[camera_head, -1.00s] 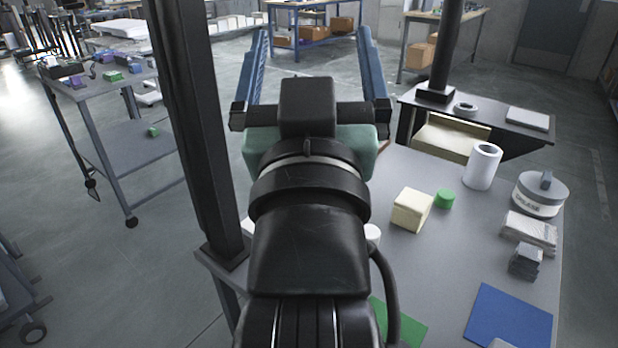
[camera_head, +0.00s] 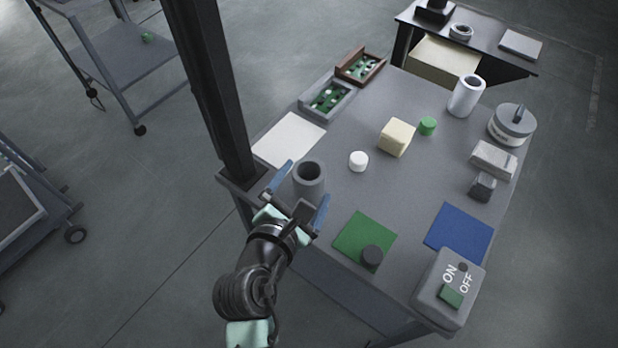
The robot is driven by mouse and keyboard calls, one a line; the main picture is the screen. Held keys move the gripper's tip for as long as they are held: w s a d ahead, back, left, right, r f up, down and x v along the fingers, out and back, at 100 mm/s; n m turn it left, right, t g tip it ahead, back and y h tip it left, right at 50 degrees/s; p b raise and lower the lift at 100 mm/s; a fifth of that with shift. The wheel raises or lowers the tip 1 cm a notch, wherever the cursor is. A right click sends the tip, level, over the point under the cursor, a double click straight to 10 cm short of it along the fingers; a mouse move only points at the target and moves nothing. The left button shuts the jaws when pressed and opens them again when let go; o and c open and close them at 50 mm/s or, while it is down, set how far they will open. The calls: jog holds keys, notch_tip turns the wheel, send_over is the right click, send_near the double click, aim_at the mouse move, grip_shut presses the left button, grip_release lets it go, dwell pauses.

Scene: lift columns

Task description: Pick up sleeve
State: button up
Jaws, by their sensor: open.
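A grey hollow cylinder, which looks like the sleeve (camera_head: 309,172), stands upright near the left edge of the grey table (camera_head: 345,205). My gripper (camera_head: 307,181) reaches it from the front. Its two blue fingers are open, one to the left and one to the right of the sleeve. I cannot tell whether either finger touches it. The lower front of the sleeve is partly hidden by the gripper.
A black post (camera_head: 207,90) rises left of my gripper. A white sheet (camera_head: 289,139), white cap (camera_head: 358,161), cream block (camera_head: 396,138) and green mat (camera_head: 364,237) with a dark cylinder (camera_head: 372,257) surround the sleeve. A switch box (camera_head: 432,292) sits at front right.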

aim_at(312, 178)
jog(key=s+f+n, duration=0.1)
jog(key=n, duration=0.1)
jog(key=s+a+f+n, duration=0.1)
jog(key=f+n, duration=0.2)
jog(key=shift+s+a+f+n+g, duration=0.15)
jog(key=shift+s+a+n+g, duration=0.15)
jog(key=shift+s+a+n, duration=0.1)
jog(key=shift+f, duration=0.2)
jog(key=shift+n, duration=0.3)
jog(key=b+x, duration=0.1)
jog(key=x, duration=0.5)
jog(key=shift+w+f, duration=0.1)
jog(key=shift+w, duration=0.3)
jog(key=shift+r+b+x, duration=0.2)
jog(key=shift+b+x, duration=0.35)
jog(key=shift+x, duration=2.4)
jog(key=shift+w, duration=0.1)
